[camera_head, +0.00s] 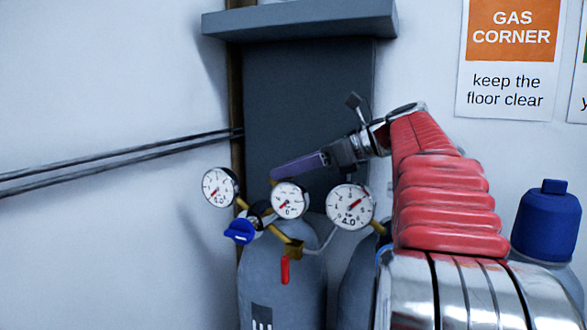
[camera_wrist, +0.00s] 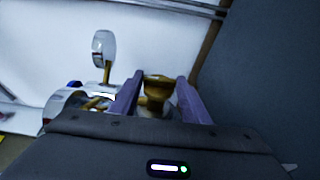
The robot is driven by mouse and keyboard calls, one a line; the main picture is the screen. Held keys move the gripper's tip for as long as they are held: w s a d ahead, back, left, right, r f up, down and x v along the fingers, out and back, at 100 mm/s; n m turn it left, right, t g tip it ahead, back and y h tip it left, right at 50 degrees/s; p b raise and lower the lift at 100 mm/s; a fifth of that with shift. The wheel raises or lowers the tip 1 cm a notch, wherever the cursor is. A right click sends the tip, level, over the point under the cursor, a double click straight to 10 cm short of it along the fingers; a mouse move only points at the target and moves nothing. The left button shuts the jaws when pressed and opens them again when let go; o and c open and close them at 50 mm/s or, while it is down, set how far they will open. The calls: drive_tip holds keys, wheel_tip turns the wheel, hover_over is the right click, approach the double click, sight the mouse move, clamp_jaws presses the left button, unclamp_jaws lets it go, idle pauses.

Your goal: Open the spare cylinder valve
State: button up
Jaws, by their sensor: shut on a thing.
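A grey gas cylinder (camera_head: 280,285) stands at lower centre in the head view, with brass fittings (camera_head: 277,233), a blue knob (camera_head: 240,232) and a red lever (camera_head: 285,270) at its top. My gripper (camera_head: 273,176) reaches in from the right, its purple fingers above and behind the middle gauge. In the wrist view my gripper (camera_wrist: 159,75) has a finger on each side of a brass valve piece (camera_wrist: 157,90) and is shut on it. In the head view the gripped part is mostly hidden by fingers and gauges. I cannot tell which cylinder it belongs to.
Three round gauges, left (camera_head: 220,187), middle (camera_head: 290,201) and right (camera_head: 350,206), crowd the space below my fingers. Part of a second grey cylinder (camera_head: 351,275) shows behind my arm. A dark panel (camera_head: 305,110) stands behind. A blue-capped cylinder (camera_head: 546,222) stands at right.

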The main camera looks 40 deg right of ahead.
drive_tip(key=shift+w+d, duration=0.1)
drive_tip(key=shift+d, duration=0.1)
drive_tip(key=shift+w+d+n+g+y, duration=0.1)
drive_tip(key=shift+n+g+y, duration=0.35)
drive_tip(key=shift+n+y, duration=0.2)
drive_tip(key=shift+w+d+n+g+y, duration=0.1)
drive_tip(key=shift+n+g+y, duration=0.35)
drive_tip(key=shift+n+y, duration=0.15)
drive_tip(key=shift+r+n, duration=0.1)
drive_tip(key=shift+n, duration=0.15)
drive_tip(key=o, duration=1)
drive_tip(key=shift+o, duration=0.2)
drive_tip(key=shift+s, duration=0.1)
drive_tip(key=v, duration=1.1)
drive_tip(key=shift+d, duration=0.35)
drive_tip(key=shift+s, duration=0.1)
